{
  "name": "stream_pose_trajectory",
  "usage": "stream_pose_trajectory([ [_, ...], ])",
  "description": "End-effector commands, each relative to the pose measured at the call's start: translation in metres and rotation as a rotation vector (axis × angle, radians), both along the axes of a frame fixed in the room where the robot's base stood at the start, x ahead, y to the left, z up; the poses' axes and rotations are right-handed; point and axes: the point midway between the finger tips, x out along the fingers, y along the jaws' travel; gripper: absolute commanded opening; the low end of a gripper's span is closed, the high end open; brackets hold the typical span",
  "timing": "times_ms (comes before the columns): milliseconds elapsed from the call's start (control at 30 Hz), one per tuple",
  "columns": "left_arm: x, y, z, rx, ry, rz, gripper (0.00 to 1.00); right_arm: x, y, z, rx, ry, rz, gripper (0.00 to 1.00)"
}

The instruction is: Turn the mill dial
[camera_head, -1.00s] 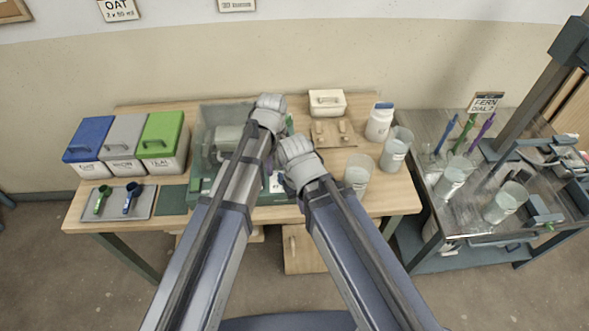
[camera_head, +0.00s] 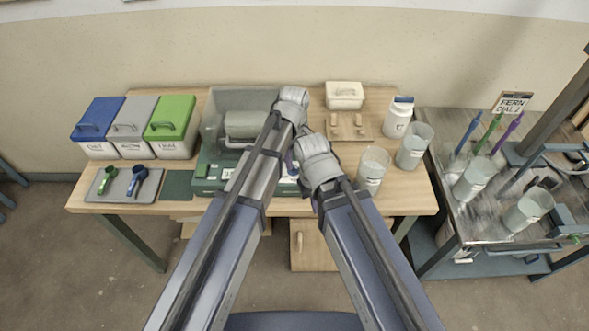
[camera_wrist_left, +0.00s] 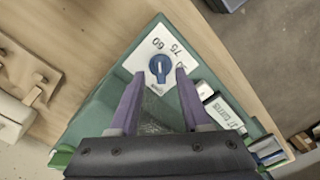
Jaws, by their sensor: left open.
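The mill (camera_head: 215,172), a green machine with a grey box, stands mid-table in the head view, partly behind my left arm. In the left wrist view its dial (camera_wrist_left: 160,68) is a round blue knob with a pale pointer line on a white plate (camera_wrist_left: 150,50). The plate reads 60 and 75; another number is partly covered by a finger. My left gripper (camera_wrist_left: 158,74) is open, its purple fingertips on either side of the knob; whether they touch it I cannot tell. In the head view its fingers (camera_head: 291,160) are mostly hidden. My right wrist hides its fingers.
Blue (camera_head: 97,125), grey (camera_head: 132,130) and green (camera_head: 172,125) lidded bins stand left on the table, behind a tray with scoops (camera_head: 122,185). A white jar (camera_head: 398,118) and clear buckets (camera_head: 372,168) stand right. A metal cart (camera_head: 500,200) holds more buckets and a "FERN DIAL 2" sign (camera_head: 514,102).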

Motion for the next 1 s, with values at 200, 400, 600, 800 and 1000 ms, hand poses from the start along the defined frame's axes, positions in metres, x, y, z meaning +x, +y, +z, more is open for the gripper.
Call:
stream_pose_trajectory([
  [200, 0.000, 0.000, -0.027, 0.000, 0.000, 0.000, 0.47, 0.000, 0.000, -0.027, 0.000, 0.000, 0.000, 0.00],
  [400, 0.000, 0.000, -0.029, 0.000, 0.000, 0.000, 0.47, 0.000, 0.000, -0.028, 0.000, 0.000, 0.000, 0.00],
  [600, 0.000, 0.000, -0.028, 0.000, 0.000, 0.000, 0.41, 0.000, 0.000, -0.028, 0.000, 0.000, 0.000, 0.00],
  [800, 0.000, 0.000, -0.028, 0.000, 0.000, 0.000, 0.18, 0.000, 0.000, -0.028, 0.000, 0.000, 0.000, 0.00],
  [1000, 0.000, 0.000, -0.028, 0.000, 0.000, 0.000, 0.00, 0.000, 0.000, -0.028, 0.000, 0.000, 0.000, 0.00],
])
